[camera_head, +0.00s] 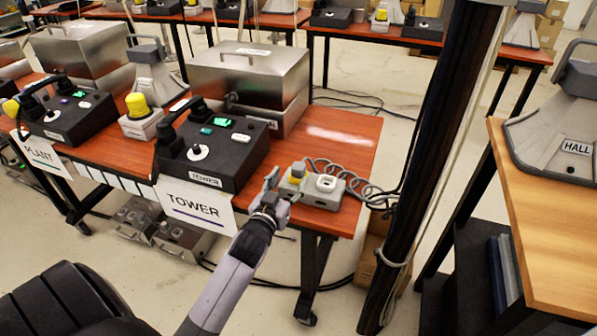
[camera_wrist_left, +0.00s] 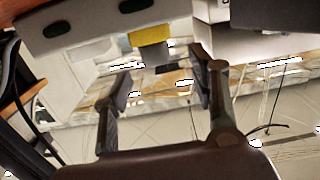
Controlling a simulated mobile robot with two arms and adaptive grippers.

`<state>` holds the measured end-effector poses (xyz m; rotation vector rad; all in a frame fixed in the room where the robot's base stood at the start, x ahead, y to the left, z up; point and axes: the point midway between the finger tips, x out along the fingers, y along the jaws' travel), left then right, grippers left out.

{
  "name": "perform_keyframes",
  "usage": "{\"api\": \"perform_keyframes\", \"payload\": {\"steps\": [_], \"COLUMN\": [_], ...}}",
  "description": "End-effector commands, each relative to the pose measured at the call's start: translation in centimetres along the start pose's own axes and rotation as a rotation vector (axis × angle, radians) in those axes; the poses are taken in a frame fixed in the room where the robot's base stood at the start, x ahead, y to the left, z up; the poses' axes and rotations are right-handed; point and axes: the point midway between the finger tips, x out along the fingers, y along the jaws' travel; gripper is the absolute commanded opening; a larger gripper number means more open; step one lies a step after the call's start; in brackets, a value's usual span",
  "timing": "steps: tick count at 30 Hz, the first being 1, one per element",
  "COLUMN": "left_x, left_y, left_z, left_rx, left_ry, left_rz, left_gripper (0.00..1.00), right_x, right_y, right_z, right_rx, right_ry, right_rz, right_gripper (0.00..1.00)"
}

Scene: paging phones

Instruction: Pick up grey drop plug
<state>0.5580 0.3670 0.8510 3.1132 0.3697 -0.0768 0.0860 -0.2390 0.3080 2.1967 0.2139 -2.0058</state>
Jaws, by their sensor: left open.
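A small grey box (camera_head: 318,193) sits near the front right corner of the red-brown TOWER table. It has a yellow piece (camera_head: 298,169) on its left part and a white piece (camera_head: 326,182) on its right part. I cannot tell for sure which piece is the grey drop plug. My left gripper (camera_head: 271,183) is open, just left of the box, at the table's front edge. In the left wrist view the grey box (camera_wrist_left: 95,28) crosses the top, and the yellow piece (camera_wrist_left: 150,36) with a grey part below lies ahead, between the open fingers (camera_wrist_left: 163,85). My right gripper is out of view.
A black control box (camera_head: 213,152) stands left of the gripper, with the white TOWER sign (camera_head: 195,207) hanging below it. A coiled grey cord (camera_head: 350,176) runs right from the grey box. A dark post (camera_head: 425,160) and a wooden table (camera_head: 545,200) stand at right.

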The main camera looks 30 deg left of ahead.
Motion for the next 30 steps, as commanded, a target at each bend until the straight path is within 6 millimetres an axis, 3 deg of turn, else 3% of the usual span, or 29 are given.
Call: {"api": "perform_keyframes", "payload": {"steps": [8, 18, 26, 30], "left_x": [2.2, 6.5, 6.7, 6.7], "left_y": [0.1, 0.5, 0.5, 0.5], "left_z": [-0.1, -0.2, -0.1, -0.1], "left_rx": [0.0, 0.0, 0.0, 0.0], "left_ry": [-0.001, 0.0, -0.001, -0.001], "left_rz": [0.001, 0.001, 0.002, 0.001], "left_gripper": [0.53, 0.53, 0.53, 0.45], "right_x": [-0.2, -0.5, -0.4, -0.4], "right_y": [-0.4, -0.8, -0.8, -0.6], "right_z": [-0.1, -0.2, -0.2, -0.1], "right_rx": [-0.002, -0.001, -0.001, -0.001], "right_ry": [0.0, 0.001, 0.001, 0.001], "right_rz": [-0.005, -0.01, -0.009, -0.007], "right_gripper": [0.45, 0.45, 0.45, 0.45]}}
